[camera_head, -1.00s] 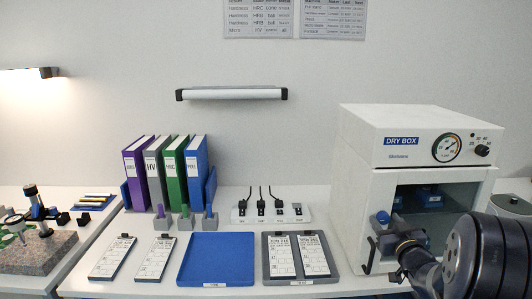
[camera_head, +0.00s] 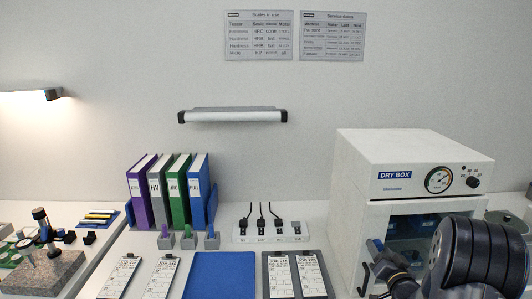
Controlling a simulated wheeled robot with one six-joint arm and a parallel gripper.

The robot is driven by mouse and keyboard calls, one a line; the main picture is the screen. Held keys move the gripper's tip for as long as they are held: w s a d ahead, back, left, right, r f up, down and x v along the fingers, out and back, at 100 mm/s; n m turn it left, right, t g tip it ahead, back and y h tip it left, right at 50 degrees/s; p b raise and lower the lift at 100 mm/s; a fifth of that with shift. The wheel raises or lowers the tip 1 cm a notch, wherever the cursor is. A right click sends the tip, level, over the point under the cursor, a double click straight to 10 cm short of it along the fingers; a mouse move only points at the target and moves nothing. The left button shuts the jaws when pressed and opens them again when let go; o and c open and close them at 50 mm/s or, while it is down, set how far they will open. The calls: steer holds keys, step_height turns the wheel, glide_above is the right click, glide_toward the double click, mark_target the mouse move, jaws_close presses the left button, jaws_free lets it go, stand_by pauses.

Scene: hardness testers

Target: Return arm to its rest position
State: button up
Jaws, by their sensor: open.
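My dark arm (camera_head: 478,255) fills the lower right corner, in front of the dry box. Its narrow end, with my gripper (camera_head: 385,262), is at the box's lower left front. My gripper is open, small and dark, and its fingertips are hard to make out. I see nothing held in it. A blue piece shows at that end, and I cannot tell what it belongs to. The white dry box (camera_head: 350,190) has a dial and a dark window with blue things behind it. My arm hides part of its front.
Binders (camera_head: 174,192) stand at the back of the bench. Near them are small grey blocks with coloured tops (camera_head: 187,241), a white strip with black connectors (camera_head: 270,232), a blue tray (camera_head: 222,275) and label cards (camera_head: 165,277). A granite block (camera_head: 50,270) is at left.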

steer(key=shift+r+m+p, duration=0.15)
steer(key=shift+m+p, duration=0.55)
steer(key=shift+p, duration=0.3)
steer(key=shift+s+f+b, duration=0.2)
steer(key=shift+s+b, duration=0.5)
steer(key=shift+s, duration=0.6)
steer(key=shift+s, duration=0.1)
